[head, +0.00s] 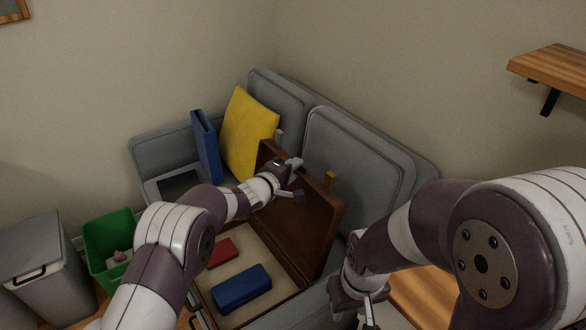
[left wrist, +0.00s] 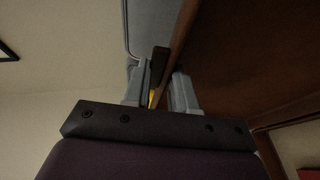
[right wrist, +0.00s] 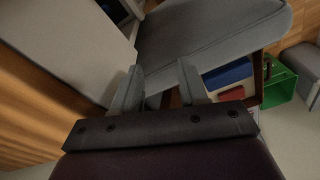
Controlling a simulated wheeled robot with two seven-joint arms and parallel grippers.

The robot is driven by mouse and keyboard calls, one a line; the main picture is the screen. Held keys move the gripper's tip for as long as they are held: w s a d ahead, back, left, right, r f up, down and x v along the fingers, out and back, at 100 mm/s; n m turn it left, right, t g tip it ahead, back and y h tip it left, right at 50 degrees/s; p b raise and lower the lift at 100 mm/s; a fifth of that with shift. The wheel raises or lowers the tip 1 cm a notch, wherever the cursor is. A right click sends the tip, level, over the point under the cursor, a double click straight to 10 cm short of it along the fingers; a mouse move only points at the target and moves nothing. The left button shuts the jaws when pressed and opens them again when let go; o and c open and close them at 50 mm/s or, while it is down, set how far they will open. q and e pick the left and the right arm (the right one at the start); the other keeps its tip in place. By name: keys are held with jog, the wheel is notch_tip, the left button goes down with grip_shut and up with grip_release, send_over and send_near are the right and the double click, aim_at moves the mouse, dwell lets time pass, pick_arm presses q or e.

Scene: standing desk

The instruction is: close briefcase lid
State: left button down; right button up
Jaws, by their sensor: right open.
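The open brown briefcase (head: 270,305) lies on the grey sofa with its lid (head: 312,215) standing upright against the backrest. The lid also shows in the left wrist view (left wrist: 240,60). My left gripper (head: 292,181) is at the lid's upper edge, with its fingers on either side of it. Whether both fingers press on the lid is unclear. A blue case (head: 240,287) and a red item (head: 221,253) lie in the briefcase base. My right gripper (right wrist: 160,85) is open and empty, to the right of the briefcase in the head view.
A yellow cushion (head: 248,133) and a blue binder (head: 206,147) stand on the sofa behind the briefcase. A green bin (head: 108,238) and a grey bin (head: 42,255) stand at left. A wooden shelf (head: 555,68) juts from the right wall.

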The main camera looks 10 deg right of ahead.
pick_arm(q)
jog(key=shift+r, duration=0.25)
jog(key=s+a+f+t+h+p, duration=0.1)
jog(key=s+a, duration=0.2)
jog(key=a, duration=0.5)
jog(key=s+a+n+t+h+p, duration=0.1)
jog(key=s+a+p, duration=0.1)
jog(key=a, duration=0.5)
jog(key=shift+s+a+f, duration=0.4)
jog(key=shift+s, duration=0.4)
jog(key=c, duration=1.1)
grip_release()
jog(key=shift+f, duration=0.1)
jog(key=shift+o, duration=0.2)
jog(key=shift+w, duration=0.1)
